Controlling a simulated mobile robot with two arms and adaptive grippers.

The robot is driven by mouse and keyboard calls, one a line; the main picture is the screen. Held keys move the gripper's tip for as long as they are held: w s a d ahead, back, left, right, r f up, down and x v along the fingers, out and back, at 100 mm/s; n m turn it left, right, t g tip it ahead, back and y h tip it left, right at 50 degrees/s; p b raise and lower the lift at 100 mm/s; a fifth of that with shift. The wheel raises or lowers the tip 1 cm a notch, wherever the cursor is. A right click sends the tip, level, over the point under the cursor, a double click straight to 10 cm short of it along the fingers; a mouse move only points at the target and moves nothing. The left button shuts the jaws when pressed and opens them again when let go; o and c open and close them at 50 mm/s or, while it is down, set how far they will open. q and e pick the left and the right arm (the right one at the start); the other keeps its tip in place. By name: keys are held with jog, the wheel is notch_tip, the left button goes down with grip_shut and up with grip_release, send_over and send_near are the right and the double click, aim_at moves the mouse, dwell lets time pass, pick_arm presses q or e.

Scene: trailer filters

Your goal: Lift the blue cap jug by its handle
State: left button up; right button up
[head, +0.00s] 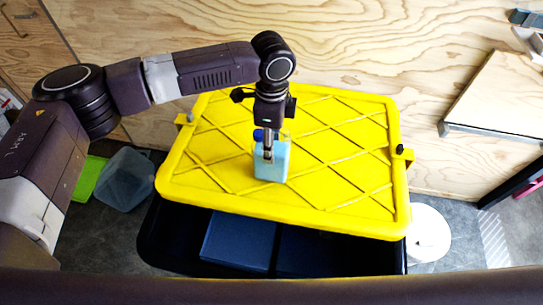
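A small light-blue jug (272,165) with a blue cap (258,135) stands upright on the yellow lid (340,165) of a dark crate. My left gripper (268,153) points down from above and is right at the jug's top, beside the cap. Its fingers overlap the upper part of the jug, where they hide the handle. I cannot tell whether they are closed around the handle. My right gripper is out of view.
The yellow lid sits askew on the dark crate (155,235), which holds dark blue boxes (238,240). A clear container (124,180) and a green item (88,178) lie at left. A plywood wall (400,50) stands behind. The lid around the jug is clear.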

pick_arm(q)
jog(key=shift+w+r, duration=0.1)
jog(key=shift+r, duration=0.05)
grip_shut()
